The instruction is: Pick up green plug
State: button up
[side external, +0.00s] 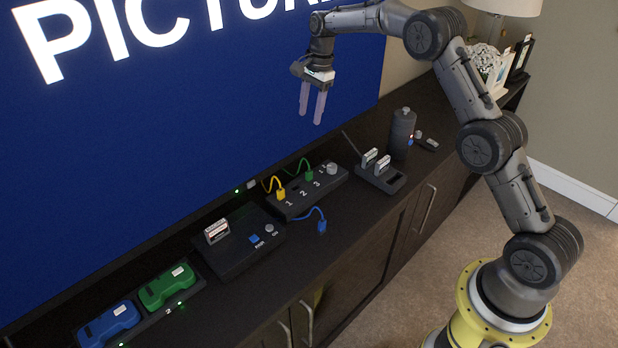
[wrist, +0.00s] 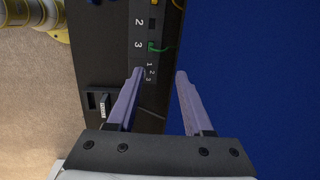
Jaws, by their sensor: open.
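The green plug (side external: 309,175) sits in the dark numbered panel (side external: 333,180) on the cabinet top, with a green cable curving up behind it. In the wrist view the green plug (wrist: 152,47) is beside the number 3, ahead of the fingers. My gripper (side external: 311,119) is open and empty, raised well above the cabinet and pointing down. Its two purple fingers (wrist: 160,72) stand apart in the wrist view with nothing between them.
A yellow plug (side external: 281,194) sits in the same panel. A blue plug (side external: 322,227) lies in front of it. A dark box (side external: 238,243), a two-slot device (side external: 379,177) and a dark cylinder (side external: 402,132) stand nearby. A large blue screen (side external: 180,110) rises behind.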

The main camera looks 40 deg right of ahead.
jog(key=g, duration=0.1)
send_near(309, 171)
jog(key=shift+w+a+f, duration=0.1)
jog(key=shift+a+f, duration=0.1)
jog(key=shift+f, duration=2.2)
jog(key=shift+a+f, duration=0.2)
jog(key=shift+f, duration=2.2)
grip_shut()
